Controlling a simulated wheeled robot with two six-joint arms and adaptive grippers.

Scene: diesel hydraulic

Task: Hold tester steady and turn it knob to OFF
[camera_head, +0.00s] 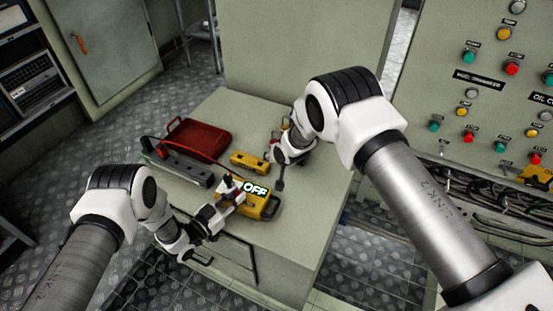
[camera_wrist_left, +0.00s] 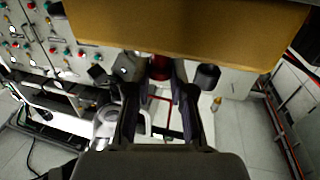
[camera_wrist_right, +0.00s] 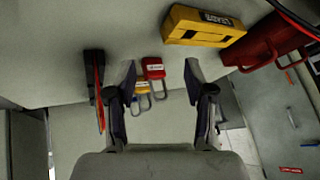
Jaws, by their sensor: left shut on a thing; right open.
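The yellow tester (camera_head: 262,208) lies near the front edge of the table, with a glowing OFF label (camera_head: 256,189) over it. My left gripper (camera_head: 228,192) is at its left side. In the left wrist view the tester (camera_wrist_left: 190,28) fills the top as a wide yellow-brown face. The left fingers (camera_wrist_left: 160,85) are shut around a small dark red part (camera_wrist_left: 160,67) against this face; I cannot tell whether it is the knob. The knob's setting is not readable. My right gripper (camera_head: 281,165) is over the table behind the tester; its open, empty fingers (camera_wrist_right: 160,80) show in the right wrist view.
A yellow box (camera_head: 248,162), a red case (camera_head: 202,138) and a grey strip (camera_head: 184,168) lie farther back on the table (camera_head: 300,225). A red padlock (camera_wrist_right: 153,68) and yellow padlock (camera_wrist_right: 142,84) show beyond the right fingers. A control panel (camera_head: 490,100) stands at right.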

